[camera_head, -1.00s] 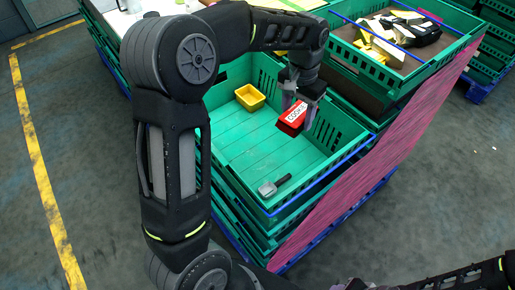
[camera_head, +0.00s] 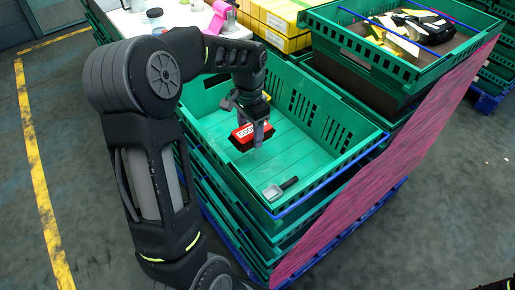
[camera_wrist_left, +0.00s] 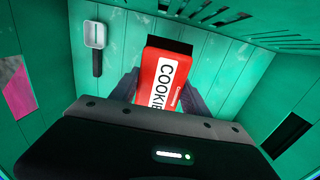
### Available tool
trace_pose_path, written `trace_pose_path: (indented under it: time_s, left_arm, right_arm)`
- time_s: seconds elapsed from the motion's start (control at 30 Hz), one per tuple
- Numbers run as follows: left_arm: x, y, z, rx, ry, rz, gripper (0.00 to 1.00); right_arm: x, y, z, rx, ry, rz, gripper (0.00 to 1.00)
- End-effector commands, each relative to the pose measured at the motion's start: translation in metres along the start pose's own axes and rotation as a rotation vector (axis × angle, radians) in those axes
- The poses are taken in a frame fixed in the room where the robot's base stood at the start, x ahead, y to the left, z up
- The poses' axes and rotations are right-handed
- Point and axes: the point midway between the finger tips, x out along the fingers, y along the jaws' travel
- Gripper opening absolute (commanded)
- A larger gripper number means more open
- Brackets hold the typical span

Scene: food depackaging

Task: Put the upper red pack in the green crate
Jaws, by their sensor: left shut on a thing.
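The red pack (camera_head: 244,131), with a white label reading COOKIE, is held in my left gripper (camera_head: 257,141). In the left wrist view the pack (camera_wrist_left: 160,78) sits between the two grey fingers and its black end points away. The gripper hangs inside the green crate (camera_head: 310,149), by its left side in the head view. The pack looks tilted in the head view; I cannot tell its exact height over the crate floor. My right gripper is out of view.
A grey scoop with a black handle (camera_head: 280,188) lies on the crate floor. A higher crate (camera_head: 372,66) with packaging stands behind right. Yellow boxes (camera_head: 279,22) stand behind the crate. The crate floor's right part is clear. A dark patch (camera_wrist_left: 287,135) shows in the wrist view.

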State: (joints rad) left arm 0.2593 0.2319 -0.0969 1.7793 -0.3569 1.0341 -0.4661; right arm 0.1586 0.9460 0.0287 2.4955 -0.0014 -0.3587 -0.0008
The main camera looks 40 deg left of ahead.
Motion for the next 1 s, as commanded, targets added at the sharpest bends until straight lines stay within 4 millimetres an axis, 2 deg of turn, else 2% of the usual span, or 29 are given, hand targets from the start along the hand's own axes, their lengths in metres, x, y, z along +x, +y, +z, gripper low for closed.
trace_pose_path:
  time_s: [0.2,0.3,0.67,0.9,1.0]
  left_arm:
    - [0.04,0.001,0.001,0.0,-0.005,0.002,0.05]
    - [0.051,0.0,0.001,-0.001,-0.002,0.0,0.05]
    - [0.056,0.0,0.0,-0.001,-0.001,0.0,0.05]
    - [0.086,0.001,0.001,0.0,-0.003,0.002,0.05]
    - [0.091,0.0,0.0,-0.001,-0.001,0.001,0.05]
  right_arm:
    - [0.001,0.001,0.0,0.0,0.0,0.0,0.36]
    - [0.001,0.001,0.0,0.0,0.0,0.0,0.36]
    - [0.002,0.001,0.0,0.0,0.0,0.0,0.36]
    - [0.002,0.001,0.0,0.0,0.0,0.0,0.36]
    - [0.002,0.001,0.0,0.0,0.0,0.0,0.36]
